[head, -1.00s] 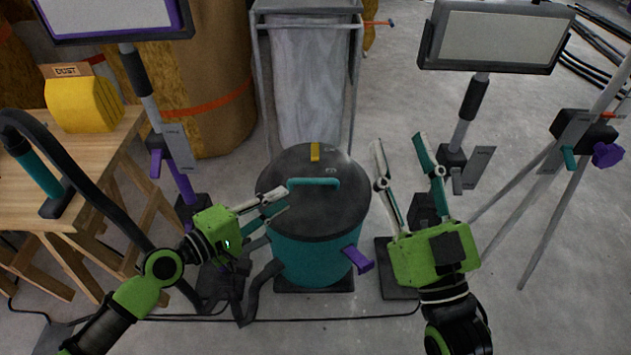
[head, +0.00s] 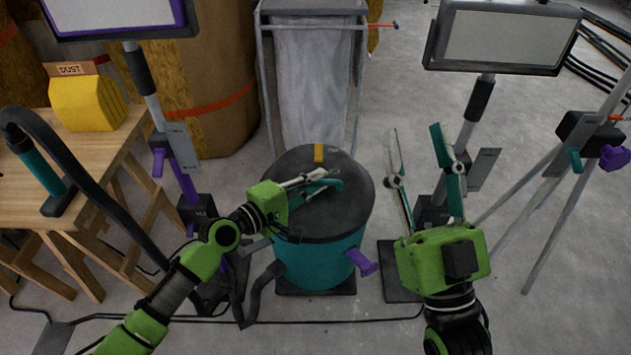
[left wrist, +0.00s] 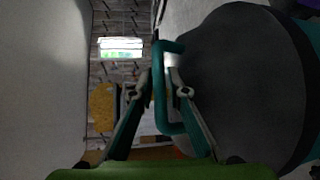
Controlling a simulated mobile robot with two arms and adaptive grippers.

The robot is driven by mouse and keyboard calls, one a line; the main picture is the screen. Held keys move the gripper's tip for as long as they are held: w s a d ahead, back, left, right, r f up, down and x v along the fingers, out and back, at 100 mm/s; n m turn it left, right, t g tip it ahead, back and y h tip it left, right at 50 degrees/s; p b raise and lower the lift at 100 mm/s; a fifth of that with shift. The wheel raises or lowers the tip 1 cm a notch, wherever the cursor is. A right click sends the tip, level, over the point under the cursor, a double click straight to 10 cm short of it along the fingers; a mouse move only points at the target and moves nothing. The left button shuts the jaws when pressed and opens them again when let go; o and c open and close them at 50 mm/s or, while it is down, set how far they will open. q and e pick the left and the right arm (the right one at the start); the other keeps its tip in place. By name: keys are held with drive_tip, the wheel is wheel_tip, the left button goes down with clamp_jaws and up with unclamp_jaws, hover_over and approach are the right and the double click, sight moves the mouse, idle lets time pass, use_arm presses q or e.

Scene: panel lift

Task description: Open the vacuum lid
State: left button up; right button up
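The vacuum is a teal drum (head: 318,265) with a round dark lid (head: 345,210), lying closed on top. A teal bar handle (head: 332,184) stands on the lid, with a yellow piece (head: 319,153) at its far rim. My left gripper (head: 322,180) is over the lid at the handle. In the left wrist view the handle (left wrist: 160,95) runs between the fingers of my left gripper (left wrist: 161,74), which look a little apart; firm contact is not clear. A purple lever (head: 361,262) sticks out of the drum's front right. My right gripper (head: 413,130) is open and empty, right of the vacuum.
A wooden table (head: 110,160) with a yellow dust box (head: 88,103) stands at left. A framed grey bag (head: 310,90) is behind the vacuum. Panels on stands (head: 500,38) rise at both sides, with a tripod (head: 560,200) at right. A black hose (head: 262,290) joins the drum.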

use_arm(q)
clamp_jaws()
